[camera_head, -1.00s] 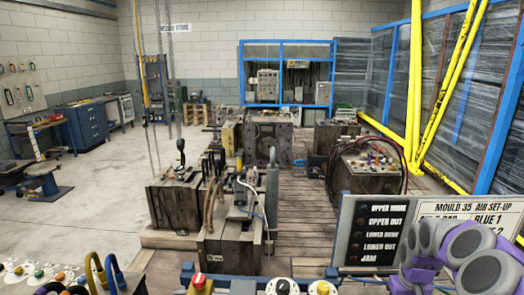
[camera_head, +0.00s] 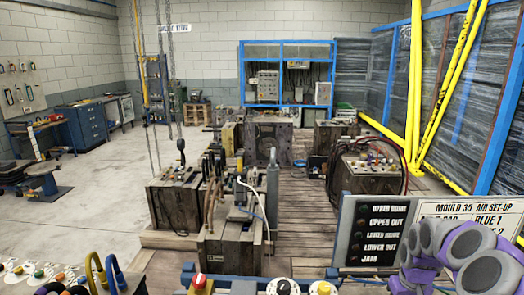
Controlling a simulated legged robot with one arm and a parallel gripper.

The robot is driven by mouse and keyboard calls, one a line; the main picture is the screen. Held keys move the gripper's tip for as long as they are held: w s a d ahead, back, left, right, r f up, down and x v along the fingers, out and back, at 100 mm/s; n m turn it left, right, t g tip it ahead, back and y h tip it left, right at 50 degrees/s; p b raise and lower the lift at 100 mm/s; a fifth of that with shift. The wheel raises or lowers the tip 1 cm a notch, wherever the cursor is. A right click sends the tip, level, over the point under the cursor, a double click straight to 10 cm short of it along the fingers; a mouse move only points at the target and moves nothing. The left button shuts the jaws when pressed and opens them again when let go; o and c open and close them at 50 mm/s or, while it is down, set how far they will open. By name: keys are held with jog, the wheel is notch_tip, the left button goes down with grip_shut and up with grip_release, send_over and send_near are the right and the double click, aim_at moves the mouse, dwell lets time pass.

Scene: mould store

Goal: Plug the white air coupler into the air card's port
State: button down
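The air card (camera_head: 473,212) stands at the lower right, headed "MOULD 35 AIR SET-UP", with "BLUE 1" legible below. My purple and grey arm covers its lower part, and I cannot make out a port. I cannot pick out the white air coupler for certain. A thin white hose (camera_head: 262,203) curves over the nearest mould block (camera_head: 232,247). My arm's links fill the lower right corner; my gripper does not show.
A dark panel (camera_head: 377,233) lists "UPPER HOME", "UPPER OUT", "LOWER HOME", "LOWER OUT" and "JAM". A pale board with coloured fittings (camera_head: 40,274) and a yellow hose loop (camera_head: 94,268) are at lower left. A red button (camera_head: 199,281) and dials line the bottom edge. Yellow posts (camera_head: 414,90) stand right.

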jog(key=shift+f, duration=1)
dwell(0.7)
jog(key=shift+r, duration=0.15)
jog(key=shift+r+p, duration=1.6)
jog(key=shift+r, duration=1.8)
